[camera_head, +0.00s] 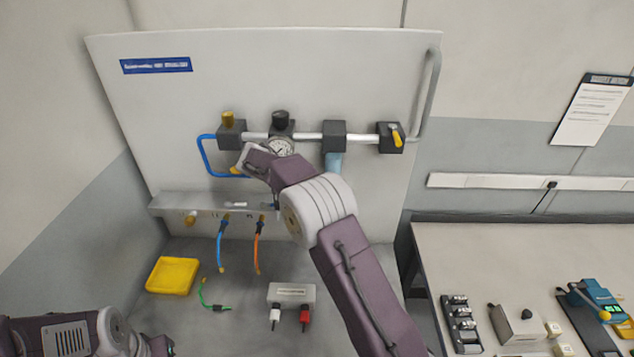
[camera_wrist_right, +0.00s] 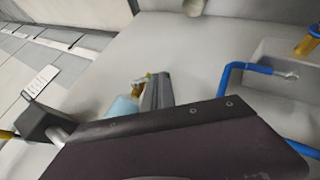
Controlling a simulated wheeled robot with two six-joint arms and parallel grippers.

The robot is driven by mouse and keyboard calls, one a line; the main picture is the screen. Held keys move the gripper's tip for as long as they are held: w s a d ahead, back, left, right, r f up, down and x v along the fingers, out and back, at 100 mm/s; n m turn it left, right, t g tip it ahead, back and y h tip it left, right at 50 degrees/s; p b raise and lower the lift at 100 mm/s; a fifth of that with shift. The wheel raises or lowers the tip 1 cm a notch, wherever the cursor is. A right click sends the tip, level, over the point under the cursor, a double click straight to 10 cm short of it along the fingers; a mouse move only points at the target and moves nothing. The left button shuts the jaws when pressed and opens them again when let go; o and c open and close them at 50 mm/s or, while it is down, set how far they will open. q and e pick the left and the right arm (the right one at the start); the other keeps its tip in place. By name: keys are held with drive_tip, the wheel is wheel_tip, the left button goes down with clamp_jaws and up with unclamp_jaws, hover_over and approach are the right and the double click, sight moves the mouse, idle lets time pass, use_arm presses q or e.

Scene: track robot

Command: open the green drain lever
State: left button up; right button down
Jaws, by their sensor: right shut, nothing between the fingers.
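In the right wrist view a small green piece, which looks like the drain lever (camera_wrist_right: 149,76), shows by a brass fitting (camera_wrist_right: 137,87) at the end of the pale blue bowl (camera_wrist_right: 122,109). The bowl hangs under a dark block on the panel in the head view (camera_head: 333,161); the lever is hidden there behind my right arm. My right gripper (camera_head: 243,160) is shut and empty, in front of the panel left of the bowl. Its grey finger (camera_wrist_right: 158,92) appears beside the lever; I cannot tell if they touch. My left gripper (camera_head: 158,346) is low at the left, its jaws unclear.
A gauge (camera_head: 281,148), yellow knob (camera_head: 227,119), yellow-handled valve (camera_head: 396,136) and blue pipe (camera_head: 205,156) crowd the panel. Blue (camera_head: 220,245) and orange (camera_head: 258,247) hoses hang below. A yellow tray (camera_head: 172,275) lies on the bench. A side table (camera_head: 530,250) stands right.

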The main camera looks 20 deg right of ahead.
drive_tip(key=h+b, duration=0.1)
drive_tip(key=h, duration=0.1)
drive_tip(key=f+n+g+h+b, duration=0.1)
drive_tip(key=h, duration=0.1)
drive_tip(key=n+h+b, duration=0.1)
drive_tip(key=h, duration=0.1)
drive_tip(key=shift+s+d+f+g, duration=0.1)
drive_tip(key=shift+d+f+g, duration=0.2)
drive_tip(key=shift+d, duration=0.1)
idle(0.4)
